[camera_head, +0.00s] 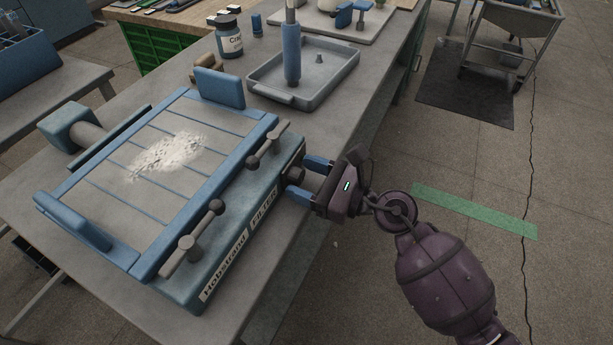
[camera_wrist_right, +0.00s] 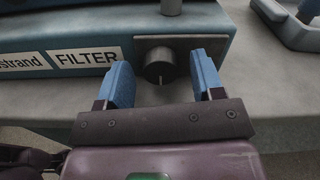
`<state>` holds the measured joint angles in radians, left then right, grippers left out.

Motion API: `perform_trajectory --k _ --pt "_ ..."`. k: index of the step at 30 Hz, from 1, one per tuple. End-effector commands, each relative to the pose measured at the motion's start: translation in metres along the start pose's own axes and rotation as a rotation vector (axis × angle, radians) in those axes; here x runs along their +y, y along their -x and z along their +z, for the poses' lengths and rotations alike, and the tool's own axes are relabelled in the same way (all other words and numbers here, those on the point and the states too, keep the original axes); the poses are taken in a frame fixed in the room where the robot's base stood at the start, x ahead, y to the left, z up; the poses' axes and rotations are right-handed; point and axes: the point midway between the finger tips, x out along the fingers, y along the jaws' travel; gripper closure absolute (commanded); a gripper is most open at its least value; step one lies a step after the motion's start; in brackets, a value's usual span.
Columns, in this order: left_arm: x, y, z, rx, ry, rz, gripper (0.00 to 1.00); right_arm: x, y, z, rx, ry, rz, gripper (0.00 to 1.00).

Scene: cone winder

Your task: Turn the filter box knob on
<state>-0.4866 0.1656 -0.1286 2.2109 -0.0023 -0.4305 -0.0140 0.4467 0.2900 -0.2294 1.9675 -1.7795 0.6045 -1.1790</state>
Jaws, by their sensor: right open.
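The blue filter box (camera_head: 215,262) sits on the grey bench, with a FILTER label (camera_wrist_right: 87,58) on its front face. Its dark round knob (camera_head: 294,175) is on that face, to the right of the label. In the right wrist view the knob (camera_wrist_right: 160,66) shows a light mark at its lower edge, on a dark square plate. My right gripper (camera_head: 309,180) is open, its blue fingers on either side of the knob. In the wrist view (camera_wrist_right: 163,85) a gap shows between each finger and the knob. My left gripper is out of view.
Two lever handles (camera_head: 194,238) stand on the box's near edge, close above the knob. A grey tray (camera_head: 345,75) with a blue-handled tool (camera_head: 291,55) and a labelled jar (camera_head: 229,37) stand farther back. Open floor lies right of the bench.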

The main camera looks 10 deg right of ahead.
Motion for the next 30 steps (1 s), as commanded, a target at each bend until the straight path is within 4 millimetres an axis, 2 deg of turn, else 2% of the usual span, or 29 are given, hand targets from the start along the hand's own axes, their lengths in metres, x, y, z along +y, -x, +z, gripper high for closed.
perform_trajectory --k 6,15,16,23,30 --pt "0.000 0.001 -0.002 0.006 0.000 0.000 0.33 0.000 0.000 0.000 0.000 0.000 0.000 0.40" --pt "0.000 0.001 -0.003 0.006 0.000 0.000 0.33 0.000 0.000 0.000 0.000 -0.001 0.000 0.86" --pt "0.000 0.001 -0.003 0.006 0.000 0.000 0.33 0.000 0.000 0.000 0.000 -0.001 0.000 0.88" --pt "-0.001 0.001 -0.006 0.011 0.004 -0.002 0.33 -0.001 0.000 0.002 0.000 -0.024 -0.001 0.88" --pt "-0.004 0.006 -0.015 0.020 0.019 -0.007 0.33 -0.002 0.001 0.005 -0.001 -0.142 -0.001 0.88"
